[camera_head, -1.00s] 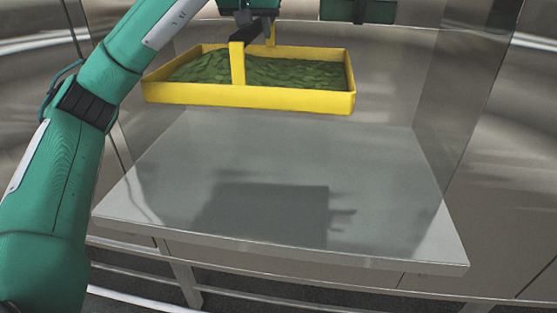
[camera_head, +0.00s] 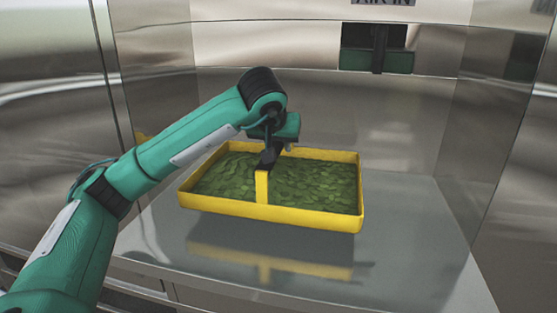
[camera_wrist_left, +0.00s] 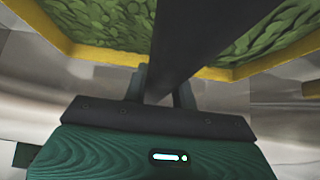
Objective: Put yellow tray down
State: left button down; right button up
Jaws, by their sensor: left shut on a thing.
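The yellow tray (camera_head: 310,218) is full of green leaf-like pieces (camera_head: 290,185). A yellow upright handle post (camera_head: 262,187) rises at its front wall. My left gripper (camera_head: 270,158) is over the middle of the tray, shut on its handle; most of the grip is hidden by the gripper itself. The tray is roughly level above the shiny grey table (camera_head: 400,260), with a small gap between its underside and its reflection. In the left wrist view, the yellow rim (camera_wrist_left: 110,56) and green contents lie beyond a dark bar. My right gripper is not in view.
Shiny metal walls (camera_head: 300,45) enclose the table at the back and sides. A dark fixture (camera_head: 376,48) shows on the back wall under a sign. The table is bare in front of and to the right of the tray.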

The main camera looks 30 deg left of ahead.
aim_at(274, 145)
pick_arm(q)
jog(key=shift+f, duration=1.85)
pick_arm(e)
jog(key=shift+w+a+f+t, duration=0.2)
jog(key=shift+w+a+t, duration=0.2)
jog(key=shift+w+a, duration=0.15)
pick_arm(q)
jog(key=shift+f, duration=0.1)
jog(key=c, duration=1.1)
grip_release()
jog(key=shift+f, duration=0.1)
jog(key=shift+s, duration=0.1)
jog(key=v, duration=1)
jog(key=shift+s+r, duration=0.15)
jog(key=shift+r, duration=0.2)
jog(key=shift+s+d+r+p, duration=0.2)
jog(key=shift+s+r+p, duration=0.1)
jog(key=shift+s+r, duration=0.2)
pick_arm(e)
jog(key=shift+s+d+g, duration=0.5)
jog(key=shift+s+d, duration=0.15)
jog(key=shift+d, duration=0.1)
